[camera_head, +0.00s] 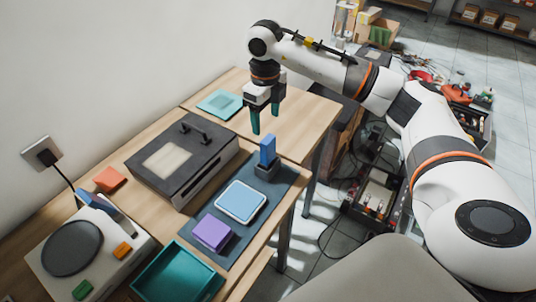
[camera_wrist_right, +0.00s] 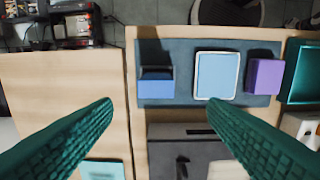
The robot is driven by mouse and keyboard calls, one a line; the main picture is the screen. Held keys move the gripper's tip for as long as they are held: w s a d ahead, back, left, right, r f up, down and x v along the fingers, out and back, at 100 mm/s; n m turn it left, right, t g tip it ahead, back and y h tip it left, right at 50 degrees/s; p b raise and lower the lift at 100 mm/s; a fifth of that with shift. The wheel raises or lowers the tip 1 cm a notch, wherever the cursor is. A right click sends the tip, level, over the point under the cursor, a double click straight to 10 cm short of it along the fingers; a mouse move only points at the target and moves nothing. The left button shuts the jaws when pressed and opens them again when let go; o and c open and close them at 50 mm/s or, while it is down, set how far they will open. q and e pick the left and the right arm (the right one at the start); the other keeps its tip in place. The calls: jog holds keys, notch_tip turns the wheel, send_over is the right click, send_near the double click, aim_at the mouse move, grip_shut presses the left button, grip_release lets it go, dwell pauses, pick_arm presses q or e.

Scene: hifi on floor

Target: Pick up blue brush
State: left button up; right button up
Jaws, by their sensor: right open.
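A blue upright piece (camera_head: 267,149), which looks like the blue brush, stands in a dark holder (camera_head: 267,172) on a grey-blue mat (camera_head: 235,225). In the right wrist view the blue piece (camera_wrist_right: 157,84) shows from above, beyond the gap between the fingers. My right gripper (camera_head: 265,118) is open and empty, with teal fingers pointing down. It is above the table, a little behind the blue piece and apart from it. My left gripper is not in view.
A white-rimmed light blue tray (camera_head: 241,201) and a purple block (camera_head: 212,233) share the mat. A black case (camera_head: 181,160) lies left of it. A teal bin (camera_head: 177,275) is in front. A teal pad (camera_head: 219,104) lies behind. The right rear tabletop is clear.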

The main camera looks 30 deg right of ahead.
aim_at(268, 138)
notch_tip(268, 138, down, 6)
jog(key=shift+r+p, duration=0.15)
jog(key=shift+p, duration=0.7)
jog(key=shift+f+p, duration=0.3)
jog(key=f, duration=0.1)
jog(key=f+p, duration=0.1)
jog(key=f, duration=0.1)
jog(key=shift+d+f+p, duration=0.3)
jog(key=shift+f+p, duration=0.05)
jog(key=shift+p, duration=0.05)
jog(key=shift+f, duration=0.45)
jog(key=c, duration=1.1)
